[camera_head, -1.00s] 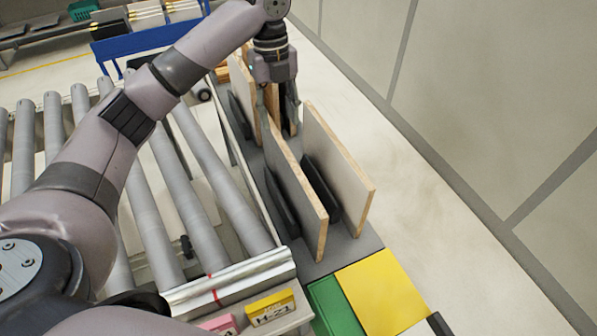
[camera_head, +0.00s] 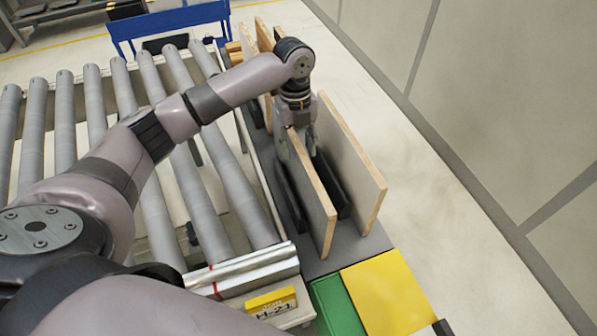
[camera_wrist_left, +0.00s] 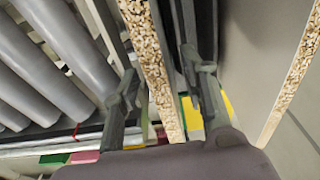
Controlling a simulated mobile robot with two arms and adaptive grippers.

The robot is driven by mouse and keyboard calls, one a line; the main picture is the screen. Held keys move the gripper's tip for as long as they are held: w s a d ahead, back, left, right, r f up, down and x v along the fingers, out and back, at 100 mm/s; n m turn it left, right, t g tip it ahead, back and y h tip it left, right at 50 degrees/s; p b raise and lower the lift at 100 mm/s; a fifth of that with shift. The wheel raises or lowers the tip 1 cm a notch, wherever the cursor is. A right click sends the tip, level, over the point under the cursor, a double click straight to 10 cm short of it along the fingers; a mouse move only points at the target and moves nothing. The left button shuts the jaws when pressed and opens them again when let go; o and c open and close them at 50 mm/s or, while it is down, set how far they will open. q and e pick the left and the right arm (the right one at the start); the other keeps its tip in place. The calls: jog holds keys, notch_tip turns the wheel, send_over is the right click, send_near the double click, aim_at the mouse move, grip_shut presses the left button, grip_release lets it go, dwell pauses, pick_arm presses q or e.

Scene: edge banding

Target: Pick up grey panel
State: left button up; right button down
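Two upright panels with chipboard edges stand in a dark rack (camera_head: 345,254) in the head view. My left gripper (camera_head: 297,145) points down over the far top part of the left panel. In the left wrist view, the left panel's edge (camera_wrist_left: 155,70) runs between the two open fingers of my left gripper (camera_wrist_left: 160,88), with small gaps beside it. The right panel (camera_wrist_left: 293,80) is outside the fingers. My right gripper is not in view.
A roller conveyor (camera_head: 205,200) runs left of the rack. More panels (camera_head: 262,35) stand farther back. A yellow pad (camera_head: 388,288) and a green pad (camera_head: 335,305) lie at the near end. Clear floor and a wall (camera_head: 500,110) are on the right.

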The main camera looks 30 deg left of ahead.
aim_at(299, 164)
pick_arm(q)
jog(key=shift+d+f, duration=0.1)
jog(key=shift+f, duration=0.5)
jog(key=shift+s+f+p, duration=0.15)
jog(key=shift+f+p, duration=0.2)
jog(key=shift+p, duration=0.15)
jog(key=f, duration=0.1)
jog(key=f+p, duration=0.1)
jog(key=f, duration=0.1)
jog(key=shift+s+d+f, duration=0.15)
jog(key=shift+s+f, duration=0.05)
jog(key=shift+f, duration=0.45)
jog(key=shift+c, duration=0.2)
grip_shut()
